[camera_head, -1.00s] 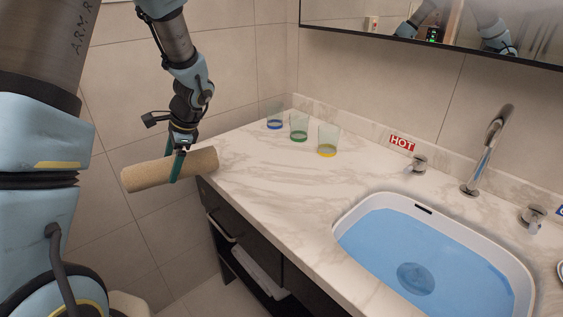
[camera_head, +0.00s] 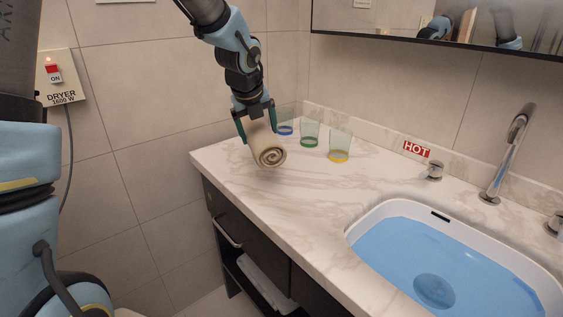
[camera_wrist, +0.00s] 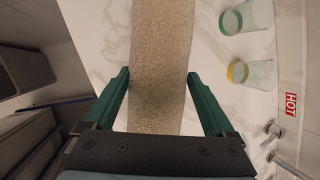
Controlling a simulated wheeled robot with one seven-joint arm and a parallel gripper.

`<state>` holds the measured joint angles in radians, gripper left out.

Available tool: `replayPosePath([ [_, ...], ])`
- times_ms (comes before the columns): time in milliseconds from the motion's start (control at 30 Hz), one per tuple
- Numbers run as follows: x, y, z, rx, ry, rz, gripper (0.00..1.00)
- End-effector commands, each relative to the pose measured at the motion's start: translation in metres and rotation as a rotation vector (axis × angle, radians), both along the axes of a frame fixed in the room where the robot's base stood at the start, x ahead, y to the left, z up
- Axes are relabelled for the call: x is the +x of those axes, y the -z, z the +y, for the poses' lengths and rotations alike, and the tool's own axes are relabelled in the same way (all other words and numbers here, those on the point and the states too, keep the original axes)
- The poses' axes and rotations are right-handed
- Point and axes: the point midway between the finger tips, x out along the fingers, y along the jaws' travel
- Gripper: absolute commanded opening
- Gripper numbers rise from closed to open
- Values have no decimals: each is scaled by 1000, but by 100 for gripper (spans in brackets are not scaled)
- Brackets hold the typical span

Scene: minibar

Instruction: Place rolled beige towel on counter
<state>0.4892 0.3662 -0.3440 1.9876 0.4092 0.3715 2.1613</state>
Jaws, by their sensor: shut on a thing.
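The rolled beige towel (camera_head: 268,150) is between the fingers of my gripper (camera_head: 256,122), over the left part of the marble counter (camera_head: 240,180). Its spiral end faces the head camera. In the wrist view the towel (camera_wrist: 160,70) runs lengthwise between the two green fingers (camera_wrist: 158,100), with the counter (camera_wrist: 210,60) behind it. My gripper is shut on the towel. I cannot tell whether the towel touches the counter or is just above it.
Glasses with blue (camera_head: 286,126), green (camera_head: 309,134) and yellow (camera_head: 340,147) bases stand behind and right of the towel. A water-filled sink (camera_head: 440,255) and faucet (camera_head: 508,150) are at the right. The counter's front left is clear.

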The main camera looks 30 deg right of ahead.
Motion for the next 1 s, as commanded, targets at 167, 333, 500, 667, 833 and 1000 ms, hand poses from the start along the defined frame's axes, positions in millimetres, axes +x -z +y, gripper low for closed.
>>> replayPosePath([
  [167, -2, 34, 0, 4, 3, 3, 12],
  [333, -1, 49, 0, 4, 1, 2, 12],
  [500, -1, 75, 0, 4, 2, 4, 12],
  [667, -1, 86, 0, 2, 0, 2, 12],
  [833, 0, 86, 0, 1, -1, 1, 12],
  [1000, 0, 88, 1, 2, -1, 1, 94],
])
